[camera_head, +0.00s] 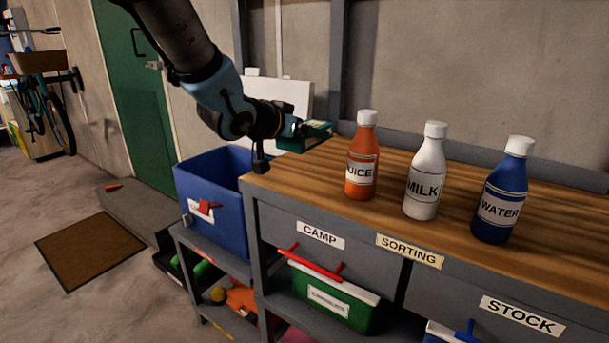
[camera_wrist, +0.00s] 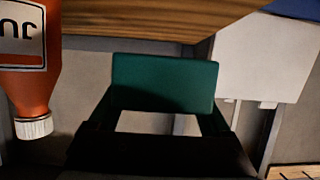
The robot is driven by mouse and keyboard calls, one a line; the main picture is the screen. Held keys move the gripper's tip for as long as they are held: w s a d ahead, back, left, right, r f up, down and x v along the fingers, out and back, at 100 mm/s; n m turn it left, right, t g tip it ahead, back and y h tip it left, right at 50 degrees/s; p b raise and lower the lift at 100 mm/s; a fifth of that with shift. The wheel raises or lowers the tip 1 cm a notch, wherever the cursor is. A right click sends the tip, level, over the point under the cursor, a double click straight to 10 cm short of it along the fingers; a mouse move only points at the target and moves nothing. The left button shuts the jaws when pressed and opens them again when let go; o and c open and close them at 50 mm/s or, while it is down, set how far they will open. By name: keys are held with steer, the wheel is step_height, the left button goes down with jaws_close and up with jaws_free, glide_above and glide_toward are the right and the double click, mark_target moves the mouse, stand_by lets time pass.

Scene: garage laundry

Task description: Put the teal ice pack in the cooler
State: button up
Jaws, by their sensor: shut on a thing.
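The teal ice pack (camera_head: 306,138) is in my gripper (camera_head: 297,131), above the left end of the wooden counter. It also shows as a dark teal block (camera_wrist: 165,85) in the wrist view, with the jaws closed on it and partly hidden in shadow. A blue open-topped box (camera_head: 225,210), apparently the cooler, stands below and left of my gripper. A white panel (camera_head: 288,92), perhaps its raised lid, stands behind it. The box's label is partly covered by a red latch, and I cannot see its inside floor.
An orange juice bottle (camera_head: 362,160), a white milk bottle (camera_head: 426,175) and a blue water bottle (camera_head: 502,195) stand on the counter (camera_head: 310,185), right of my gripper. A green box (camera_head: 322,298) with a red handle sits on the shelf below.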

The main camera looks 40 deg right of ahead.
mark_target(306, 174)
step_height(306, 174, down, 8)
steer(key=shift+r, duration=0.25)
steer(key=shift+f, duration=0.1)
steer(key=o, duration=1.5)
steer(key=shift+f, duration=0.1)
steer(key=shift+a+r, duration=0.15)
steer(key=shift+r, duration=0.15)
steer(key=v, duration=1.1)
steer(key=shift+s+a+b, duration=0.15)
steer(key=shift+a+b, duration=0.15)
steer(key=shift+b, duration=0.05)
